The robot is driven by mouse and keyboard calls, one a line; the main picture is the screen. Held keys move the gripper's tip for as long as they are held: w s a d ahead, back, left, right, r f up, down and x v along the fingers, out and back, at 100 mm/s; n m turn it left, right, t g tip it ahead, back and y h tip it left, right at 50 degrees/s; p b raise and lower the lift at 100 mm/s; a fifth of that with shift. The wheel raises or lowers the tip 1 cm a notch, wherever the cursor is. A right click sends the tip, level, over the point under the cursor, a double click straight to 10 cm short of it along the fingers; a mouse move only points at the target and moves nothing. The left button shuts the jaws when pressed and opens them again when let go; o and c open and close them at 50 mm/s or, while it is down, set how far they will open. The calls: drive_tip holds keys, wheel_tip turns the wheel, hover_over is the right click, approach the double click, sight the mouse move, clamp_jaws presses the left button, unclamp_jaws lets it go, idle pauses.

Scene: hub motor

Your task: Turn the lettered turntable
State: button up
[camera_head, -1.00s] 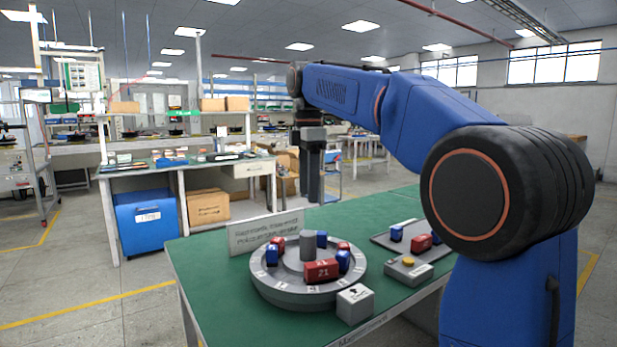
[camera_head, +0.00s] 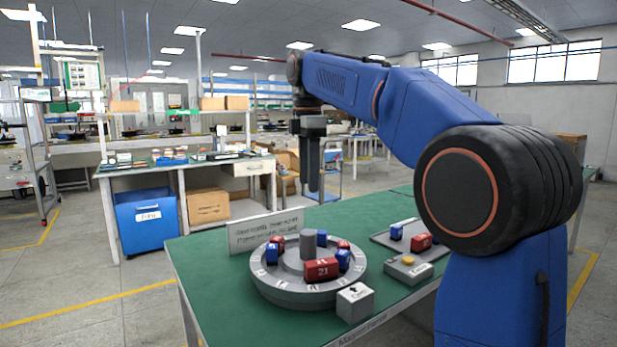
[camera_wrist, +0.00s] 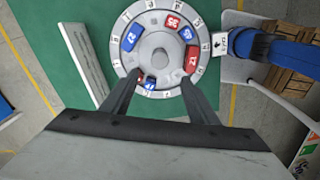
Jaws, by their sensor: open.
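The turntable (camera_head: 283,291) is a round grey disc with letters around its rim, on the green table. A grey central post (camera_head: 308,245) stands on it, ringed by red and blue numbered blocks, among them a red block marked 21 (camera_head: 322,269). My gripper (camera_head: 314,188) hangs above and behind the turntable, pointing down, apart from it. In the wrist view my two fingers (camera_wrist: 158,84) are spread over the near edge of the disc with nothing held between them. They hide part of the rim.
A white block with an arrow (camera_head: 355,302) stands at the turntable's front right. A sign (camera_head: 249,238) stands behind the disc.

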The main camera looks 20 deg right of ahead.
sight(308, 232)
wheel_tip(308, 232, down, 17)
drive_tip(key=shift+f, duration=0.2)
idle(0.6)
drive_tip(key=shift+c, duration=0.2)
clamp_jaws()
drive_tip(key=shift+n, duration=3)
